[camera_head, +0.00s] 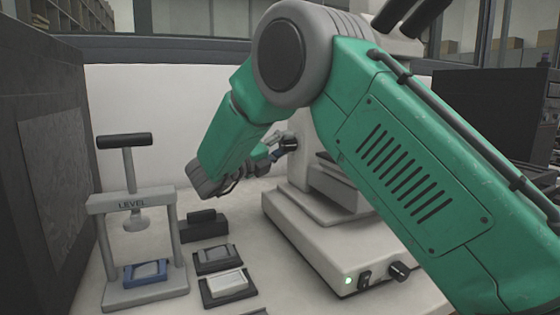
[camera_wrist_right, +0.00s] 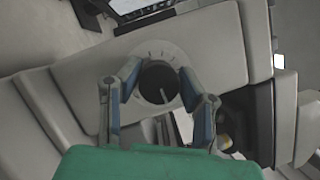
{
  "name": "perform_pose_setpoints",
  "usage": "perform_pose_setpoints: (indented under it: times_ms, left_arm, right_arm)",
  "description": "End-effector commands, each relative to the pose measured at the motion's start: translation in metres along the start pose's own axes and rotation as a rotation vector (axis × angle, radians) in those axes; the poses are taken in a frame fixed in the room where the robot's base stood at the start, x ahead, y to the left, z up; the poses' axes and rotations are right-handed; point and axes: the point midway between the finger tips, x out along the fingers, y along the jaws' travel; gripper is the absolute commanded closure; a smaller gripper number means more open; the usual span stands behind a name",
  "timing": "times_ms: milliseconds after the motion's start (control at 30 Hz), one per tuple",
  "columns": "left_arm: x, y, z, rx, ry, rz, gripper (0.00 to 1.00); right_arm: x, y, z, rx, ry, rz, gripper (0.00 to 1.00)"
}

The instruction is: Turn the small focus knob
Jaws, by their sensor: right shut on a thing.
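The small focus knob (camera_head: 291,144) is dark and round and sits on the side of the white microscope (camera_head: 330,240). In the right wrist view the knob (camera_wrist_right: 157,84) has a white pointer line and stands on a pale disc with tick marks. My right gripper (camera_head: 279,149) reaches it from the left. In the wrist view the blue-grey fingers of the gripper (camera_wrist_right: 161,76) lie on either side of the knob and are shut on it. My green right forearm hides much of the microscope. My left gripper is not in view.
A hand press marked LEVEL (camera_head: 130,205) stands at the left, with a blue-framed piece (camera_head: 146,272) on its base. Two dark trays (camera_head: 217,259) (camera_head: 229,287) lie beside it. Another knob (camera_head: 399,271) and a green light (camera_head: 348,281) are on the microscope base's front.

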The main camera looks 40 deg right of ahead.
Motion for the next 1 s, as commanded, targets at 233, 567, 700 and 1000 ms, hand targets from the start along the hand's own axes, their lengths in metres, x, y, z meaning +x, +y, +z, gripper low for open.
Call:
perform_pose_setpoints:
  times_ms: [233,567,700,1000]
  left_arm:
    - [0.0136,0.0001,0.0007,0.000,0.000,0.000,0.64]
    - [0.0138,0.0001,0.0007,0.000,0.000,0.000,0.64]
    - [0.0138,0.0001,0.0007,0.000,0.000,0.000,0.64]
    - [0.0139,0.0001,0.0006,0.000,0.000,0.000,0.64]
  right_arm:
    - [0.0027,0.0009,-0.0020,0.048,0.004,-0.021,0.97]
    - [0.0027,-0.0003,-0.0012,0.056,0.004,-0.023,0.97]
    - [0.0026,-0.0002,-0.0012,0.055,0.004,-0.023,0.57]
    - [-0.0020,-0.0019,0.0007,0.055,-0.001,-0.024,0.47]
